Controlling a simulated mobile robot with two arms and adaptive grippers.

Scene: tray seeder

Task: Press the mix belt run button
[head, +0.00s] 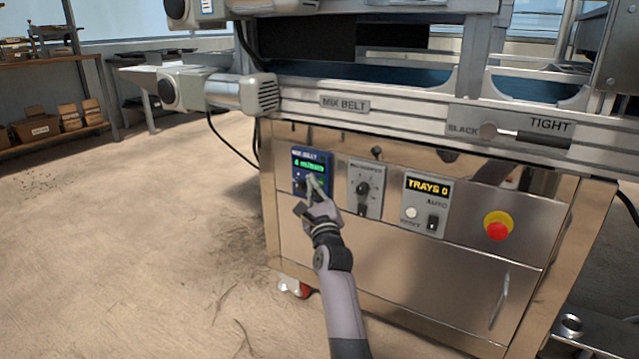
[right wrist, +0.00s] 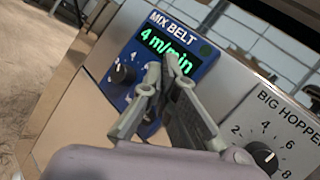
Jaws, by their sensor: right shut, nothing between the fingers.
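The blue mix belt control box (head: 299,160) is on the front of the machine, with a lit green display reading "4 m/min". It also shows in the right wrist view (right wrist: 207,82), with a black knob (right wrist: 124,74) at its left. My right gripper (head: 313,182) is shut and empty, with its fingertips in front of the box's lower part. In the right wrist view the fingers (right wrist: 162,70) overlap the display's lower edge. The run button cannot be made out; the fingers cover part of the box. I cannot tell whether the fingertips touch the box. My left gripper is not in view.
To the right are a big hopper dial panel (head: 365,188), a tray counter (head: 428,204) reading "TRAYS 0" and a red emergency stop (head: 497,226). The "MIX BELT" rail (head: 345,104) and a motor (head: 240,92) jut out above.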

